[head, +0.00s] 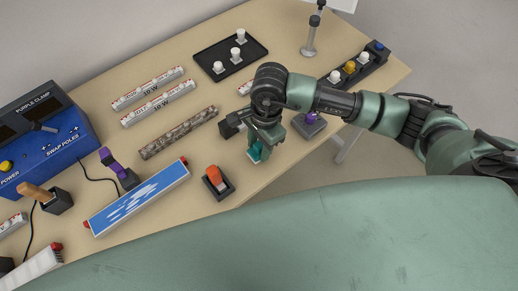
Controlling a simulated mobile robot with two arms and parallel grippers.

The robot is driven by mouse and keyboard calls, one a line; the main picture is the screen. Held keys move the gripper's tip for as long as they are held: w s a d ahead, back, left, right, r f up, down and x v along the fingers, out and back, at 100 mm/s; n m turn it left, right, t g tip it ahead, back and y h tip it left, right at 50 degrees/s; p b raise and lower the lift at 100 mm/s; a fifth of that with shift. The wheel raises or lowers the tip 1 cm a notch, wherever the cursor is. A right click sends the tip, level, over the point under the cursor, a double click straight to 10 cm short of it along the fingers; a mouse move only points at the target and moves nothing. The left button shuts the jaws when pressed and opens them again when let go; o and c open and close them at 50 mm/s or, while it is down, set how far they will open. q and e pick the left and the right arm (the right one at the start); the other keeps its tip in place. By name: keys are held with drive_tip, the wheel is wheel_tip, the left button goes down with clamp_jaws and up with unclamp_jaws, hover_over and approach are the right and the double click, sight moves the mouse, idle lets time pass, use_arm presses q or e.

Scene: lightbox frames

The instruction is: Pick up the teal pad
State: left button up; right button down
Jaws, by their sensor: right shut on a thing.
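The teal pad (255,153) shows as a small teal piece between the fingers of my right gripper (257,152). The gripper points down at the table's front edge area and is shut on the pad. Much of the pad is hidden by the fingers, and I cannot tell whether it touches the table. My left gripper is not in view.
An orange-topped block (215,177) stands left of the gripper and a purple-topped block (310,124) right of it. A black tray (231,57) with white pegs lies behind. Striped bars, a blue-white panel (140,197) and a blue control box (45,130) fill the left.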

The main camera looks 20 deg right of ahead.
sight(259, 145)
wheel_tip(259, 145, up, 18)
drive_tip(key=b, duration=0.3)
drive_tip(key=shift+b, duration=0.35)
